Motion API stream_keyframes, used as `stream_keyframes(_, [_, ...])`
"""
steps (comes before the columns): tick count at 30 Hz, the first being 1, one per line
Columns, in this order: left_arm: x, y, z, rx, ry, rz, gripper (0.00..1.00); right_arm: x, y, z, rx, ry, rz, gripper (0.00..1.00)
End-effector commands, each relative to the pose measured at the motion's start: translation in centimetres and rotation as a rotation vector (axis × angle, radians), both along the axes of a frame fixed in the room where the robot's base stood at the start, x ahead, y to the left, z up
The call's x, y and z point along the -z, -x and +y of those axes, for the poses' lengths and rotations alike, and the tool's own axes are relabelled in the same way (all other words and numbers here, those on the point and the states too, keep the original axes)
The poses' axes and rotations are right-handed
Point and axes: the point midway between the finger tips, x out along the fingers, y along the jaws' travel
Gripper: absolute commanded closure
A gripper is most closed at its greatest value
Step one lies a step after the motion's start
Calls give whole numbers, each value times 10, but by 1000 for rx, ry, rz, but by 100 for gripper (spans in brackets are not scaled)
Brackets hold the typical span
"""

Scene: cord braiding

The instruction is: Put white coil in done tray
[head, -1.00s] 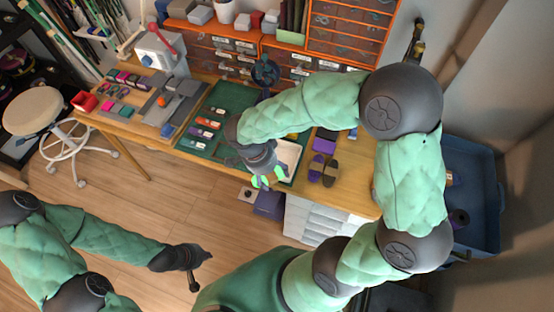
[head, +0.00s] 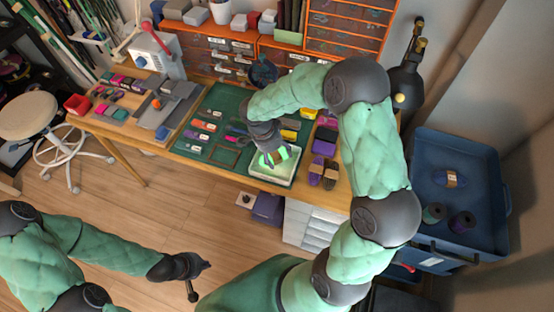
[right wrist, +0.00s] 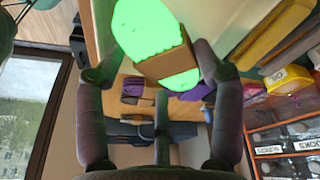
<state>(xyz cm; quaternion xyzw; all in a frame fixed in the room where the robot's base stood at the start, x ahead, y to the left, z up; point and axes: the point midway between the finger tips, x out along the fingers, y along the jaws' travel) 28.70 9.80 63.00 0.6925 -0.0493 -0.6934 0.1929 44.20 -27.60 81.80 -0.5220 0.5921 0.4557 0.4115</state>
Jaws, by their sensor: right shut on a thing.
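A coil (head: 284,152) that looks bright glowing green, not plain white, shows at my right gripper (head: 272,156). In the right wrist view the coil (right wrist: 145,25) has a brown band (right wrist: 164,58) around its middle. My right gripper (right wrist: 152,68) is shut on it, its fingers on either side. In the head view they are over a white-rimmed tray (head: 262,177) at the bench's front edge. I cannot tell whether the coil touches the tray floor. My left gripper (head: 196,268) hangs over the floor, away from the bench; its finger opening is unclear.
A green mat (head: 215,120) with several small coloured bundles lies left of the tray. Dark purple and brown bundles (head: 322,172) lie right of it. Orange drawer units (head: 345,45) line the back. A blue bin (head: 455,205) stands right of the bench.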

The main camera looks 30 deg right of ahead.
Motion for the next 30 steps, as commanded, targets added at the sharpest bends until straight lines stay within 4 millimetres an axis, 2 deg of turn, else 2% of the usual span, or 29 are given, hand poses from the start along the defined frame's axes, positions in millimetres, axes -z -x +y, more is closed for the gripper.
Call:
stream_keyframes(4, [4, 0, 0, 0, 0, 0, 100, 11, -6, -5, 2, 0, 0, 82])
stream_keyframes(10, [18, 0, 0, 0, 0, 0, 100, 39, -6, -5, 0, 0, 1, 82])
stream_keyframes(23, [21, 0, 0, 0, 0, 0, 100, 43, -6, -5, 1, 0, -1, 82])
stream_keyframes(24, [20, 0, 0, 0, 0, 0, 100, 42, -6, -5, 0, 0, -1, 21])
stream_keyframes(25, [20, 0, 0, 0, 0, 0, 100, 42, -6, -5, 0, 0, -1, 12])
stream_keyframes(26, [20, 0, 0, 0, 0, 0, 100, 41, -6, -5, 0, 0, -1, 8])
stream_keyframes(30, [20, 0, 0, 0, 0, 0, 100, 41, -6, -5, 0, 0, -1, 8])
